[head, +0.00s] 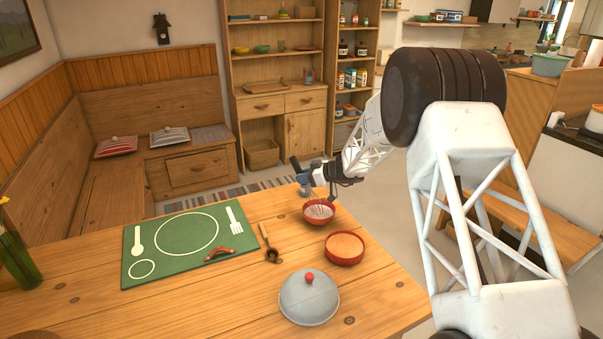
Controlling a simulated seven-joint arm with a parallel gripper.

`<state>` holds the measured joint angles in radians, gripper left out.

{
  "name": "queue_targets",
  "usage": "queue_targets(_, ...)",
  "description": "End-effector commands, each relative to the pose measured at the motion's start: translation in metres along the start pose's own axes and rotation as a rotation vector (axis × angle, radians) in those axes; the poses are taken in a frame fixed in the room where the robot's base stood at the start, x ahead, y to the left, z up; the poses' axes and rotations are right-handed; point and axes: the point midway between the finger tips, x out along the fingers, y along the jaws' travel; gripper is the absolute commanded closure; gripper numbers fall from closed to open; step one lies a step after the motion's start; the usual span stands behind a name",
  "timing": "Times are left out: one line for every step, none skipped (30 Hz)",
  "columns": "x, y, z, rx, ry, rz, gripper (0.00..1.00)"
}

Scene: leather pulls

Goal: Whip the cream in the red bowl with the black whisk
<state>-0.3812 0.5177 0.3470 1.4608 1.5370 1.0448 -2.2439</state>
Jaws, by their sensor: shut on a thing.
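A small red bowl (307,218) with pale contents, which look like cream, stands near the far right edge of the wooden table. My gripper (318,180) is just above this bowl and is shut on the black whisk (317,208). The whisk's thin wires reach down into the bowl, and a dark handle-like part sticks out up and to the left of the gripper. The gripper's fingers are small here and partly hidden. Whether the wires touch the bowl's bottom cannot be told.
A second red bowl (344,248) with tan contents stands nearer. A grey lid with a red knob (306,300) lies in front. A wooden-handled ladle (267,242) and a green placemat (150,272) with a curved red-brown piece (218,254) lie left. A green vase (18,262) stands far left.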

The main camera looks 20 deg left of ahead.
Motion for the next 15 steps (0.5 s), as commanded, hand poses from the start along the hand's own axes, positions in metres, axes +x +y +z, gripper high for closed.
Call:
queue_targets(-0.0003,0.0002,0.0024,0.000,0.000,0.000,1.00)
queue_targets(-0.0004,0.0002,0.0036,0.000,0.000,0.000,1.00)
queue_targets(-0.0005,0.0003,0.0051,0.000,0.000,0.001,1.00)
queue_targets(-0.0006,0.0003,0.0062,0.000,0.000,0.001,1.00)
queue_targets(-0.0006,0.0003,0.0071,0.001,0.000,0.001,1.00)
queue_targets(-0.0006,0.0003,0.0081,0.001,0.000,0.001,1.00)
queue_targets(-0.0006,0.0002,0.0088,0.001,0.000,0.001,1.00)
queue_targets(-0.0006,0.0002,0.0093,0.001,0.000,0.001,1.00)
queue_targets(-0.0006,0.0002,0.0099,0.001,0.000,0.001,1.00)
queue_targets(-0.0006,0.0002,0.0102,0.000,0.000,0.001,1.00)
queue_targets(-0.0006,0.0001,0.0104,0.000,0.000,0.001,1.00)
queue_targets(-0.0006,0.0001,0.0106,0.000,0.000,0.001,1.00)
queue_targets(-0.0006,0.0001,0.0106,0.000,0.000,0.001,1.00)
queue_targets(-0.0006,0.0001,0.0107,0.000,0.000,0.001,1.00)
queue_targets(-0.0006,0.0001,0.0107,0.000,0.000,0.001,1.00)
